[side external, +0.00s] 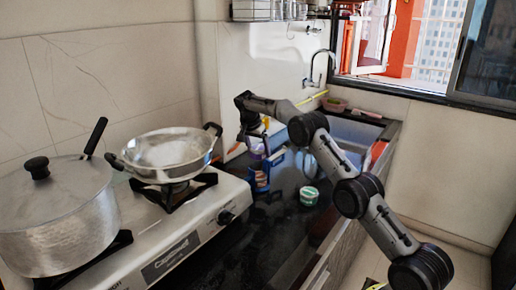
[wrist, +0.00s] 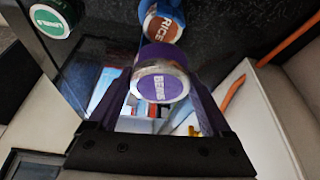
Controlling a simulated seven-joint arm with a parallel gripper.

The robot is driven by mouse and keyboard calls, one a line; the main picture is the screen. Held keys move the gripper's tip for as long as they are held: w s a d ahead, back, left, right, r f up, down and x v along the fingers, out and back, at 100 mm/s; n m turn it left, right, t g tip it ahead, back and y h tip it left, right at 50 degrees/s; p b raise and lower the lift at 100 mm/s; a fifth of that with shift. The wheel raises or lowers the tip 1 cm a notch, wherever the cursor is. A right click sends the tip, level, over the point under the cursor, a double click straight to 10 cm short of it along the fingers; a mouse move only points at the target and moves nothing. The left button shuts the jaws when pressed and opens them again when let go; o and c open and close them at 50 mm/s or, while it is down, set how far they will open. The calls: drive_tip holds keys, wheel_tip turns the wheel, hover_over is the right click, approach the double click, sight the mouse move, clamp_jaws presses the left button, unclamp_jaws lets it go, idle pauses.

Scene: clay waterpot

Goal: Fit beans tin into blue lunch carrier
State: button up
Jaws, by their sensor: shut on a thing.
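The beans tin (wrist: 161,84) has a purple lid marked BEANS and is between my gripper's fingers (wrist: 160,98) in the wrist view. My gripper is shut on it. In the side view my gripper (side external: 254,143) is above the blue lunch carrier (side external: 261,180), which stands on the dark counter beside the stove. A tin with a brown lid marked RICE (wrist: 165,27) shows just beyond the beans tin in the wrist view, with blue parts around it. The beans tin's lower end and any contact with the carrier are hidden.
A green-lidded tin (side external: 309,196) stands apart on the dark counter and also shows in the wrist view (wrist: 49,19). The stove (side external: 190,232) with a steel wok (side external: 170,153) and a lidded pot (side external: 58,215) is left. The sink (side external: 352,131) lies behind.

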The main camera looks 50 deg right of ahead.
sight(255, 154)
drive_tip(key=shift+s+f, duration=0.25)
drive_tip(key=shift+f, duration=1.05)
drive_tip(key=shift+f, duration=0.1)
drive_tip(key=shift+f, duration=2.6)
idle(0.6)
drive_tip(key=o, duration=1.6)
drive_tip(key=shift+a+f, duration=0.1)
drive_tip(key=v, duration=1.3)
drive_tip(key=shift+a+r, duration=0.1)
drive_tip(key=shift+r, duration=0.3)
